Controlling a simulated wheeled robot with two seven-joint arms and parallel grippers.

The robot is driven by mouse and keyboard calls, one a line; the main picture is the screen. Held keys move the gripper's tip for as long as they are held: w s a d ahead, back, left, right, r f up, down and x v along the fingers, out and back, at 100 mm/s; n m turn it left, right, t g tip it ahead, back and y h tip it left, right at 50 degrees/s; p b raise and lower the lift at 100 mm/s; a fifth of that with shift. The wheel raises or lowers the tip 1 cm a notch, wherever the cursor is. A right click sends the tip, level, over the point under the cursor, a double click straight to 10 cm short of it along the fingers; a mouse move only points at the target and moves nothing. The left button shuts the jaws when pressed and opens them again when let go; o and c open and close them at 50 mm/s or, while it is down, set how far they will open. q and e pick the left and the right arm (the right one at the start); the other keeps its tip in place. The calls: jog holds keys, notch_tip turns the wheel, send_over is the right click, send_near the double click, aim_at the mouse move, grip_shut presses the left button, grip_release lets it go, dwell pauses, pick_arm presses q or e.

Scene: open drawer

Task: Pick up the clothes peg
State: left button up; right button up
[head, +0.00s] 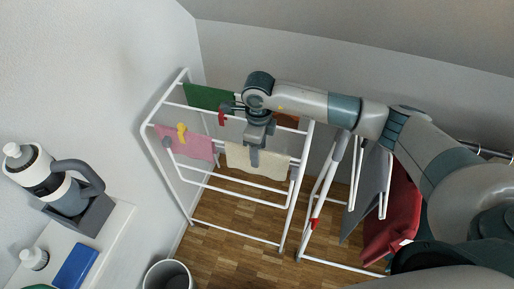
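A yellow clothes peg (182,132) sits on a pink cloth (198,148) that hangs on the white drying rack (232,237). A small red piece (221,118), perhaps another peg, is at the right edge of a green cloth (205,97). My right gripper (254,159) points down over the rack, in front of a cream cloth (265,170), to the right of the yellow peg and apart from it. Its fingertips are too small and overlapped to show whether they are open. My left gripper is not in view.
A second white rack (322,187) with grey and red cloths (396,222) stands at the right. A white shelf (113,226) at the left holds a grey-and-white appliance (62,187) and a blue box (76,266). A bin (150,274) stands on the wooden floor.

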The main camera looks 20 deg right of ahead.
jog(key=shift+f, duration=0.15)
dwell(0.3)
jog(key=c, duration=1.1)
